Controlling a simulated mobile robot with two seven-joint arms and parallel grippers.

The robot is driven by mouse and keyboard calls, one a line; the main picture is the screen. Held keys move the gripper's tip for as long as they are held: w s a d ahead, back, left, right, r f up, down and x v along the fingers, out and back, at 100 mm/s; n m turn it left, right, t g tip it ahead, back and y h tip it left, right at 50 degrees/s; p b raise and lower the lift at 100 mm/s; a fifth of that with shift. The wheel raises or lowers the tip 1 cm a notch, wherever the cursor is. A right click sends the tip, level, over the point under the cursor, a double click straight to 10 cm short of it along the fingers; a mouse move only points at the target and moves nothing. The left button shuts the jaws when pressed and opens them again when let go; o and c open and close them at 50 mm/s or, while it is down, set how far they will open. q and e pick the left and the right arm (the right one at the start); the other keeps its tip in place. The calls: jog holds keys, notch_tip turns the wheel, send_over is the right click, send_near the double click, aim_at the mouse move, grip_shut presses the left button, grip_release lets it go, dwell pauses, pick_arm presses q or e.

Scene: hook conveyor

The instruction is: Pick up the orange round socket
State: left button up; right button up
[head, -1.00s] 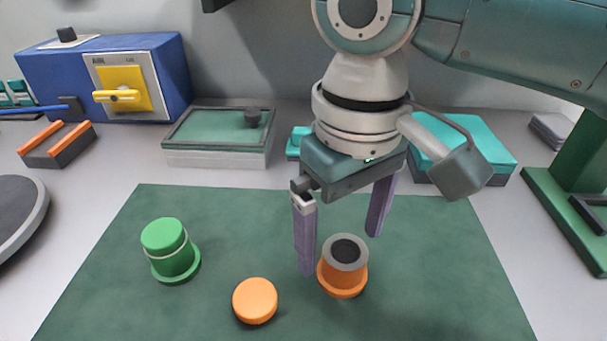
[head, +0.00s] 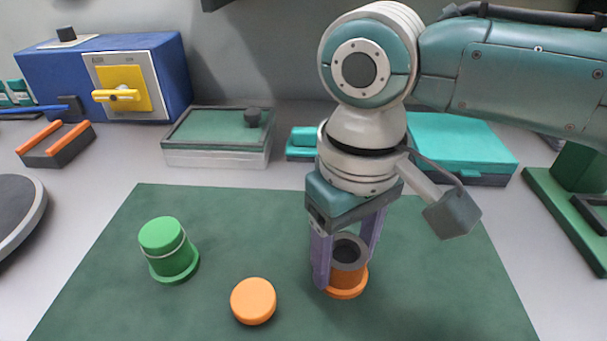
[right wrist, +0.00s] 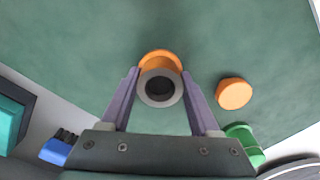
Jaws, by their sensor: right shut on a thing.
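The orange round socket (head: 346,284) stands upright on the green mat, with a grey rim around a dark opening on top. It also shows in the right wrist view (right wrist: 160,62), between the fingers. My right gripper (head: 341,275) points down and is shut on the socket, one purple finger on each side. Its fingers also show in the right wrist view (right wrist: 160,95). The socket's base appears to rest on the mat. My left gripper is not in view.
A loose orange disc (head: 253,301) lies left of the socket. A green capped socket (head: 168,250) stands farther left on the mat (head: 100,300). Behind are a glass-topped box (head: 217,138), a teal case (head: 460,147) and a blue box with a yellow switch (head: 60,85). The mat's right side is clear.

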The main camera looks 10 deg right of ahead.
grip_shut()
jog(key=shift+r, duration=0.1)
